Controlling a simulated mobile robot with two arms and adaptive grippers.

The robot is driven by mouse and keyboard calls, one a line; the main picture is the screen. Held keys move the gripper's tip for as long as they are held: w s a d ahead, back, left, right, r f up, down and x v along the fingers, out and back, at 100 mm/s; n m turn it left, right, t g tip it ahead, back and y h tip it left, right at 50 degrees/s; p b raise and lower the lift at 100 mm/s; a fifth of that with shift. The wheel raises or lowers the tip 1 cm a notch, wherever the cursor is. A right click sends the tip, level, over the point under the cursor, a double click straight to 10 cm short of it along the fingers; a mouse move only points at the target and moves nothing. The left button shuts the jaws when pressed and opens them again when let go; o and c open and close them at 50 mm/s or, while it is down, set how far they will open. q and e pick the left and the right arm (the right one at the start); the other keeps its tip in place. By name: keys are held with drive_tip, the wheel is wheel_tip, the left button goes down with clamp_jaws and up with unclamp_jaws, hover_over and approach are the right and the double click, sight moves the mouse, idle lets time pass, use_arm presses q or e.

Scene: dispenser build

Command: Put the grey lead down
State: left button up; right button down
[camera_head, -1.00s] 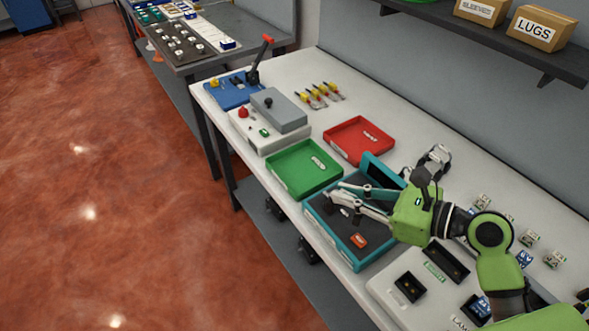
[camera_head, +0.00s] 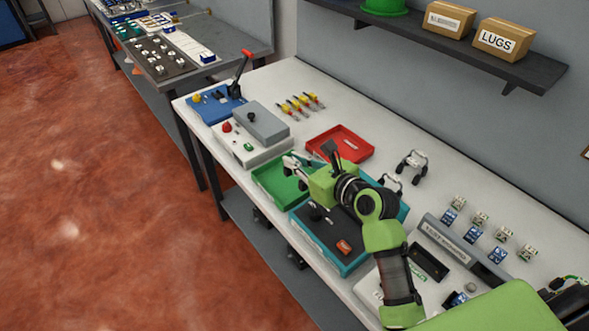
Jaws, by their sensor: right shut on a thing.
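My right gripper (camera_head: 289,166) is over the far side of the green tray (camera_head: 264,184), with its fingers closed around the grey lead. The lead is too small and too hidden by the fingers to make out clearly. I cannot tell whether it touches the tray. The teal case (camera_head: 344,272) stands open just nearer than the green tray, with a dark lining, a small black item (camera_head: 316,213) and an orange item (camera_head: 344,247) inside. My right arm hides part of the case and tray. My left gripper is not in view.
A red tray (camera_head: 368,153) lies behind the green one. A grey test station (camera_head: 462,250) and small blocks are at right. The white bench (camera_head: 385,125) is clear behind the red tray.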

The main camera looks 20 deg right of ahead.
drive_tip(key=shift+w+d+f+b, duration=0.1)
drive_tip(key=shift+w+d+f, duration=0.2)
drive_tip(key=shift+w+f, duration=1)
drive_tip(key=shift+w+d+f+b, duration=0.1)
drive_tip(key=shift+w+d+f, duration=0.45)
drive_tip(key=shift+f, duration=1.35)
drive_tip(key=shift+w+d+f+b, duration=0.1)
drive_tip(key=shift+w+f, duration=1.05)
drive_tip(key=shift+f, duration=0.45)
drive_tip(key=shift+f, duration=0.1)
drive_tip(key=c, duration=2.1)
unclamp_jaws()
drive_tip(key=shift+c, duration=0.2)
drive_tip(key=v, duration=1.2)
drive_tip(key=shift+r+b, duration=0.25)
drive_tip(key=shift+b, duration=0.05)
drive_tip(key=shift+s+f, duration=0.1)
